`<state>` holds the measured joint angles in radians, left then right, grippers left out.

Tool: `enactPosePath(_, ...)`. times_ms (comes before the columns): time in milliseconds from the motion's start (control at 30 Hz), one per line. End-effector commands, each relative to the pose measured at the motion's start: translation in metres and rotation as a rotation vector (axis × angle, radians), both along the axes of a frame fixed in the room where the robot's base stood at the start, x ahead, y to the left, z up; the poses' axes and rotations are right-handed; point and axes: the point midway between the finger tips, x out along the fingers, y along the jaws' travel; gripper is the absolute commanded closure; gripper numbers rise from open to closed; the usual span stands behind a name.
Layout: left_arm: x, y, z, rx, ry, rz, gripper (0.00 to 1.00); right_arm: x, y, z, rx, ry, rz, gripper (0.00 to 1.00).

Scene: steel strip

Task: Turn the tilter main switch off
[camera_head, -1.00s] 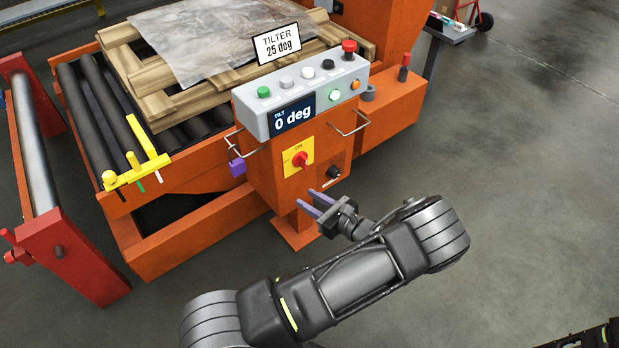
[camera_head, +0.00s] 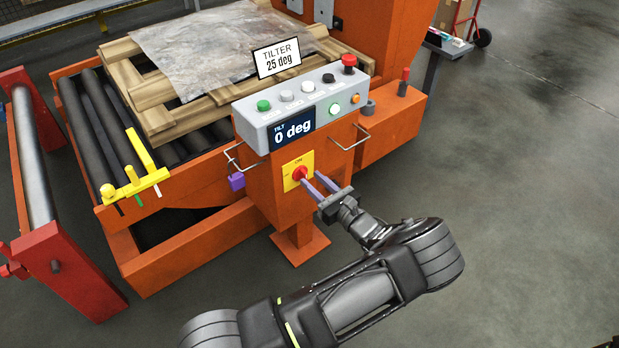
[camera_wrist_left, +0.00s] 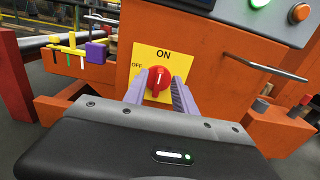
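The tilter main switch is a red rotary knob (camera_head: 299,173) on a yellow plate (camera_head: 290,181) on the orange cabinet's front. In the left wrist view the knob (camera_wrist_left: 159,79) has its white mark roughly upright, towards ON; OFF is printed at the left. My left gripper (camera_head: 315,182) is open, its purple fingers pointing at the knob. In the left wrist view the fingertips (camera_wrist_left: 158,85) stand on either side of the knob's lower part; I cannot tell whether they touch it. My right gripper is not in view.
Above the switch is a grey control panel (camera_head: 262,118) with buttons and a display reading 0 deg. Wire handles (camera_head: 352,138) stick out on both sides. A purple block (camera_head: 237,181) sits left of the cabinet. Open floor (camera_head: 520,200) lies to the right.

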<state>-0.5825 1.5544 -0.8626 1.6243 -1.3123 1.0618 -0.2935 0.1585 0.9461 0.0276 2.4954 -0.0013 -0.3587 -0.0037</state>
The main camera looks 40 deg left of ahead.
Motion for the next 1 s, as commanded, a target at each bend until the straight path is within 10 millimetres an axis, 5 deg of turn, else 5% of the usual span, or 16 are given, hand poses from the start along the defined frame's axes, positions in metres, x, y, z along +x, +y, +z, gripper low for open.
enactPosePath(200, 0.007, 0.021, 0.0, 0.0, -0.001, 0.0, 0.67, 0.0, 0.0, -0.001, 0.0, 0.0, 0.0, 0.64)
enactPosePath(500, 0.007, 0.023, 0.0, 0.0, -0.001, -0.001, 0.68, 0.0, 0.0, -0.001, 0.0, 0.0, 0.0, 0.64)
enactPosePath(900, 0.007, 0.023, 0.0, 0.0, -0.001, 0.0, 1.0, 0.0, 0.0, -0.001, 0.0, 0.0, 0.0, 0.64)
enactPosePath(1000, 0.007, 0.023, 0.0, 0.0, -0.001, 0.0, 1.0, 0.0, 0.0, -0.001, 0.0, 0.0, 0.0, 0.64)
